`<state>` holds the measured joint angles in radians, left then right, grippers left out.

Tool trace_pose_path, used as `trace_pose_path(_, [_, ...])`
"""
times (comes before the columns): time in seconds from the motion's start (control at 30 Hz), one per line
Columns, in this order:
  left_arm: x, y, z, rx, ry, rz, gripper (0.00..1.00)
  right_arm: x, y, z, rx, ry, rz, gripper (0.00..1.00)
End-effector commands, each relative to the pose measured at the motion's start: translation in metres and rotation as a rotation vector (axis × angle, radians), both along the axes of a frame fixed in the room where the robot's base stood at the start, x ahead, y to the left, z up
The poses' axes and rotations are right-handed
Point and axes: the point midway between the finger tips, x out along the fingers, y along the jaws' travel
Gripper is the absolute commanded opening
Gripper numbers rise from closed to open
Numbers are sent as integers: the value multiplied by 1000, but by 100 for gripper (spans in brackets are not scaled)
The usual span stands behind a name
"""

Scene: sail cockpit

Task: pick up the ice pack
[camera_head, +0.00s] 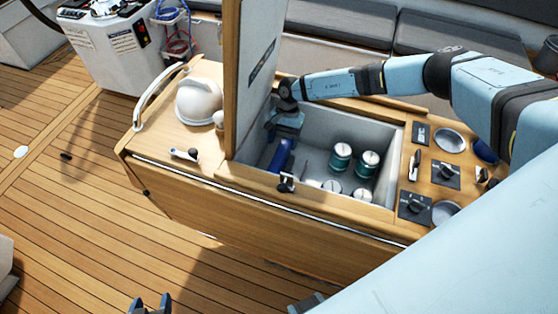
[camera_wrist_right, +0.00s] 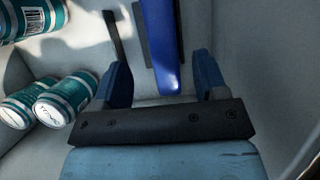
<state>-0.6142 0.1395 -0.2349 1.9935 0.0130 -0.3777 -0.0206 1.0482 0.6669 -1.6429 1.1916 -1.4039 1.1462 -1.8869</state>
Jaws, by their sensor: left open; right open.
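The blue ice pack (camera_head: 281,155) stands in the left end of the open cooler box (camera_head: 310,152). In the right wrist view the ice pack (camera_wrist_right: 164,50) lies ahead, with its near end between the lines of my two fingers. My right gripper (camera_head: 284,133) is inside the box at its left end, just above the ice pack. The fingers of my right gripper (camera_wrist_right: 163,70) are apart, with nothing clamped between them. My left gripper (camera_head: 151,304) shows only its fingertips at the bottom edge, apart and empty.
Several green-and-white cans (camera_head: 341,157) stand right of the ice pack; some show in the wrist view (camera_wrist_right: 62,98). The raised lid (camera_head: 255,70) is close left of my right gripper. A white helmet-like dome (camera_head: 199,101) sits left of the lid.

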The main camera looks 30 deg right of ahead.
Motion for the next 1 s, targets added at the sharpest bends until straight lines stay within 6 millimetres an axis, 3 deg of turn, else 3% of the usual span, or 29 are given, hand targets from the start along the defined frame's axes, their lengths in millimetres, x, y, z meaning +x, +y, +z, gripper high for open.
trace_pose_path(0.17, [0,0,8,0,0,0,62,-4,6,-11,0,1,0,66])
trace_pose_path(0.43, [0,1,18,2,-3,3,62,-12,18,-46,-2,0,-1,66])
trace_pose_path(1.0, [0,3,14,4,-1,7,62,-13,19,-51,0,-1,-1,66])
